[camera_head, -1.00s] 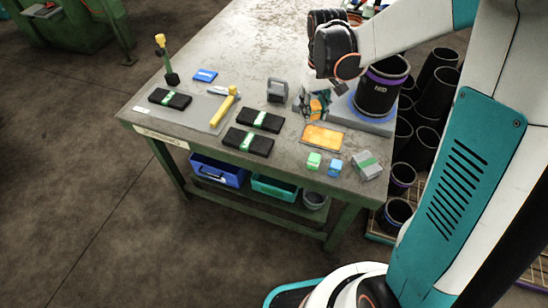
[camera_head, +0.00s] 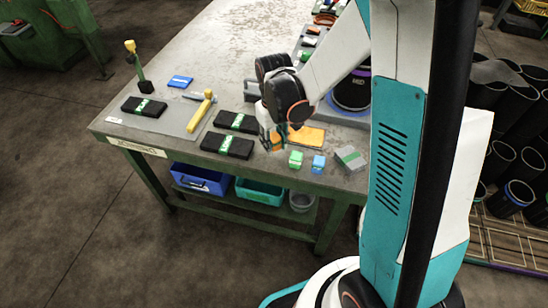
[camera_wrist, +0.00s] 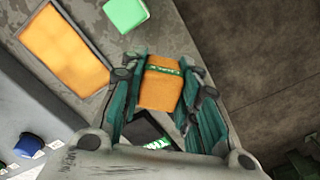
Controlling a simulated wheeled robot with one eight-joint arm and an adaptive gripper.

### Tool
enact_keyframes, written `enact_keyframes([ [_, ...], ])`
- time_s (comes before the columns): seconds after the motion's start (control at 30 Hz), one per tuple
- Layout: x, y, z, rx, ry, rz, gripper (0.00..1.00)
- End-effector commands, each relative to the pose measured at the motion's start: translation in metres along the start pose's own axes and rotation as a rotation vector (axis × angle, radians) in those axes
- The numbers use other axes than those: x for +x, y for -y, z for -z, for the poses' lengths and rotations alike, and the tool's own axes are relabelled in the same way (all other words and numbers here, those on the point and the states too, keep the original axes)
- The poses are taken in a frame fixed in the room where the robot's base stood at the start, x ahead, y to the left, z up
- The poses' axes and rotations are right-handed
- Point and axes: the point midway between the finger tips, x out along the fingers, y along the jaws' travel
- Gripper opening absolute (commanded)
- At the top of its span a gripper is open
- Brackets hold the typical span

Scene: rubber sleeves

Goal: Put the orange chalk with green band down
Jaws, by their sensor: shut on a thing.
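The orange chalk with green band (camera_wrist: 160,92) is a block held between the two teal fingers of my gripper (camera_wrist: 162,75) in the wrist view. The fingers are shut on its two sides, and the green band crosses it near the far end. In the head view my gripper (camera_head: 273,136) is over the table front, between the black blocks and the orange pad. The chalk (camera_head: 277,142) shows only partly there. I cannot tell how far it is above the table (camera_head: 240,45).
Black blocks with green bands (camera_head: 227,145) lie left of my gripper. The orange pad (camera_head: 310,138) lies right, with a green block (camera_head: 296,159), a blue block (camera_head: 318,164) and a grey block (camera_head: 352,158) nearby. A black sleeve (camera_head: 352,92) stands behind.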

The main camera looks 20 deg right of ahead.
Motion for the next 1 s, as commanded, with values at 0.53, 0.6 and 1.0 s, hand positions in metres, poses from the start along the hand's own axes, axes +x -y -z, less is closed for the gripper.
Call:
enact_keyframes([
  [0.53,0.059,0.0,0.0,0.0,0.0,0.0,0.0],
  [0.6,0.063,0.0,0.0,0.0,0.0,0.0,0.0],
  [1.0,0.065,0.0,0.0,0.0,0.0,0.0,0.36],
])
